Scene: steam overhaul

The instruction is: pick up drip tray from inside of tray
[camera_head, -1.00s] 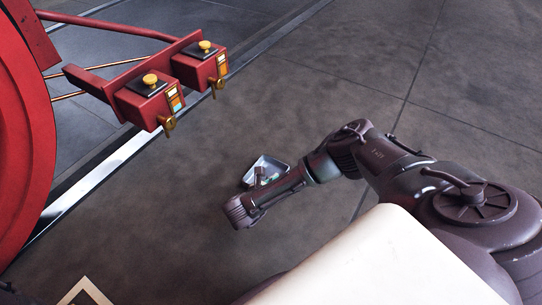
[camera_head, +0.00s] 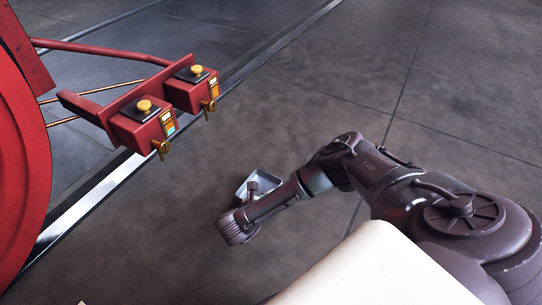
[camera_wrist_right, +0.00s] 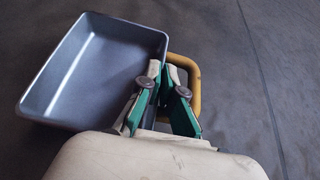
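A grey rectangular metal tray (camera_wrist_right: 95,70) with raised walls fills the upper left of the right wrist view, and its inside looks empty. The same place shows in the head view as a small pale tray (camera_head: 243,191) on the floor, partly hidden by my right arm. My right gripper (camera_wrist_right: 162,72) has two green-sided fingers at the grey tray's right end. Its fingers are apart; I cannot tell whether they touch the tray's rim. A yellow curved band (camera_wrist_right: 194,78) shows behind and right of the fingers. My left gripper is out of view.
A red frame with two red boxes (camera_head: 140,130) topped by yellow knobs stands at the upper left, beside a large red wheel (camera_head: 20,170). A bright metal rail (camera_head: 105,185) runs along the floor. The floor (camera_head: 330,95) beyond the tray is clear.

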